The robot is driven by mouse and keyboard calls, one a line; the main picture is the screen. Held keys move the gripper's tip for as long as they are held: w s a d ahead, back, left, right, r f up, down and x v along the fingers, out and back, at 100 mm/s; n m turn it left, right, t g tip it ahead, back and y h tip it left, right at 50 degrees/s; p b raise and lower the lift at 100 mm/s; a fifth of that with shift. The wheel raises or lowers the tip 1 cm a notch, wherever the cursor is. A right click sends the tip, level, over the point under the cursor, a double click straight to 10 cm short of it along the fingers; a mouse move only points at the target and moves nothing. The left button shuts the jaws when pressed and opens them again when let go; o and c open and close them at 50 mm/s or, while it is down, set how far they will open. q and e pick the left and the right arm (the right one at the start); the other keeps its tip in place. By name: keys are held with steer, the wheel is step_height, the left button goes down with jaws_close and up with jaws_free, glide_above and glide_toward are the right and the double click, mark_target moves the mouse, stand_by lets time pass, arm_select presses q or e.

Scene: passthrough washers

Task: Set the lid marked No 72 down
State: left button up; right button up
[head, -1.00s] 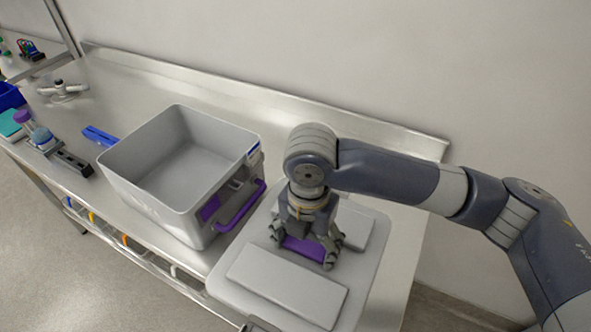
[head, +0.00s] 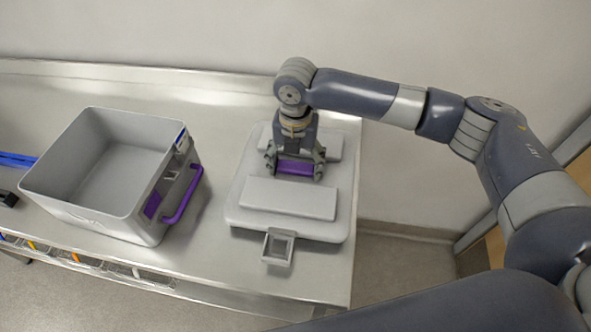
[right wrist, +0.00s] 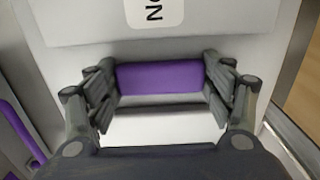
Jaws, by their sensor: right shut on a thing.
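The grey lid (head: 289,199) lies level over the right end of the steel counter, to the right of the open bin. Whether it touches the counter or hangs just above it, I cannot tell. My right gripper (head: 295,172) is over the lid's middle, shut on its purple handle (head: 296,167). In the right wrist view the purple handle (right wrist: 160,78) sits between the two fingers. A white label (right wrist: 153,10) there shows only "No"; its number is cut off. A square grey latch (head: 278,247) sticks out from the lid's front edge. My left gripper is not in view.
A grey open bin (head: 64,206) with a purple side handle (head: 184,196) stands left of the lid, a narrow gap between them. It looks empty. A blue item (head: 17,160) lies at the far left. The counter (head: 225,110) is clear behind.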

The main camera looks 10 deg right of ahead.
mark_target(295, 174)
step_height(295, 174, down, 3)
steer(key=shift+r+p, duration=0.1)
steer(key=shift+p, duration=0.45)
steer(key=shift+f, duration=0.25)
steer(key=shift+f, duration=0.1)
steer(key=o, duration=1.7)
steer(key=shift+s, duration=0.1)
step_height(295, 174, up, 12)
steer(key=b, duration=0.2)
steer(key=shift+b, duration=0.35)
